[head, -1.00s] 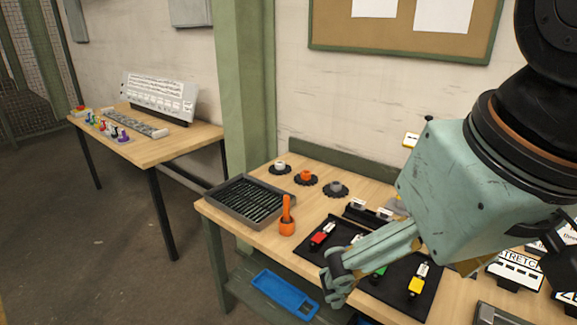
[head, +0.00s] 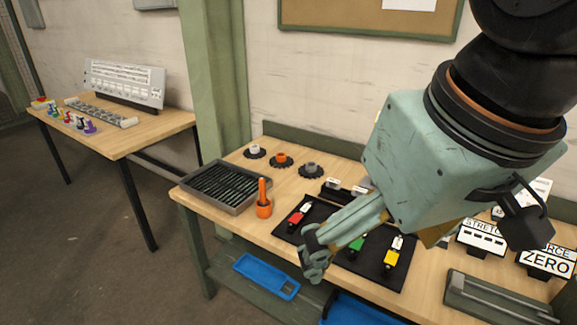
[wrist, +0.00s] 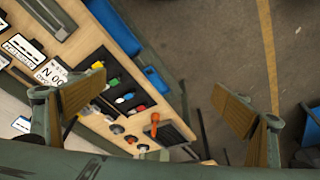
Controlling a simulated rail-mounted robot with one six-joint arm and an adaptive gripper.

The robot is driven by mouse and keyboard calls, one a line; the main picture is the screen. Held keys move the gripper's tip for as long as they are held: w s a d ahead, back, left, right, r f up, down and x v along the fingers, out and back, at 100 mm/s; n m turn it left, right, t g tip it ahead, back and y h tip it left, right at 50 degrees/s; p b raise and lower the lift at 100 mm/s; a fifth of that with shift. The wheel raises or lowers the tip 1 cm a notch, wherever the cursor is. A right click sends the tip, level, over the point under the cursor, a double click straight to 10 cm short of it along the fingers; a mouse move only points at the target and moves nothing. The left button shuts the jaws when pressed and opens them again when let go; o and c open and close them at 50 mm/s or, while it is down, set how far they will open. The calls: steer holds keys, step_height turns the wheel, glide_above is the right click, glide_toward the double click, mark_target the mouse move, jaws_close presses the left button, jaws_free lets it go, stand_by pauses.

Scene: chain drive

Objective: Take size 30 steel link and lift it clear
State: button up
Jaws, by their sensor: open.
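A black mat (head: 408,262) on the workbench holds several small pieces with coloured and white parts. A red one (head: 295,216), a green one (head: 356,244) and a yellow one (head: 391,258) show. I cannot read any size, so I cannot tell which is the size 30 steel link. My gripper (head: 315,258) is over the bench's front edge, in front of the mat, and its arm hides the mat's middle. In the wrist view my gripper (wrist: 160,102) is open, with wide-spread, empty fingers. The mat's pieces show far beyond it, including a blue one (wrist: 121,99).
A grey ribbed tray (head: 216,207), an orange handled tool (head: 264,205) and several sprockets (head: 282,160) stand at the bench's left. Signs (head: 547,262) stand at the right. A blue bin (head: 266,278) lies on the lower shelf. A second table (head: 120,145) is at far left.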

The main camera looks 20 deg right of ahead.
steer(key=c, duration=2)
steer(key=shift+o, duration=0.2)
steer(key=shift+w, duration=0.1)
